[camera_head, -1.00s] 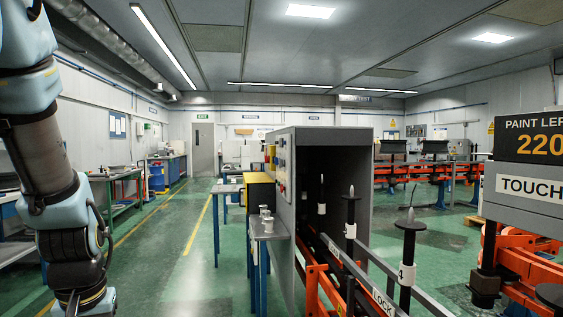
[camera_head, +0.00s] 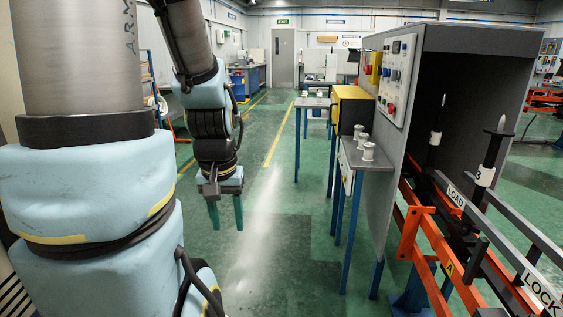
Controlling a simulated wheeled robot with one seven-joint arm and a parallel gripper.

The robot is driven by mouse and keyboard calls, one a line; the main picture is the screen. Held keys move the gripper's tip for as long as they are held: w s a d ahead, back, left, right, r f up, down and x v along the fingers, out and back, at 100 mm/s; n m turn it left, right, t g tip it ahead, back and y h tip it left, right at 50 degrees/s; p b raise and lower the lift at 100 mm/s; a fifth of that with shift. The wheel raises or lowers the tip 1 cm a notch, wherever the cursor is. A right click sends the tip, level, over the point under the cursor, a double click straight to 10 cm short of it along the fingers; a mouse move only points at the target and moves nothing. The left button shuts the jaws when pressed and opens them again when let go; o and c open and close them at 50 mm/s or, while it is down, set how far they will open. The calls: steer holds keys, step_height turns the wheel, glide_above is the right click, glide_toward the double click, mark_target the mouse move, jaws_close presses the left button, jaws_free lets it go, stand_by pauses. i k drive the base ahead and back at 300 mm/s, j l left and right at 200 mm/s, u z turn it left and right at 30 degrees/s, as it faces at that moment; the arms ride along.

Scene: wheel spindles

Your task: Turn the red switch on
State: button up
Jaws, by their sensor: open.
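A light control panel (camera_head: 397,82) with several small buttons and knobs is on the left side of a grey cabinet (camera_head: 425,140). A small red control (camera_head: 391,108) shows low on this panel. Another red part (camera_head: 368,69) shows on a yellow box at the panel's left edge. I cannot tell which of them is the red switch, or its position. My gripper (camera_head: 226,222) hangs pointing down over the green floor, left of the cabinet and well apart from the panel. Its two greenish fingers are spread and nothing is between them.
A small grey table (camera_head: 366,160) with several pale metal parts stands before the cabinet, with a yellow box (camera_head: 350,108) behind it. Orange rails (camera_head: 440,235) and black spindles (camera_head: 487,165) run out of the cabinet at right. The floor between my gripper and the table is clear.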

mark_target(368, 69)
steer(key=i, duration=2.05)
steer(key=i+j+z, duration=0.15)
steer(key=i, duration=0.6)
steer(key=i+j+z, duration=0.1)
steer(key=i, duration=0.6)
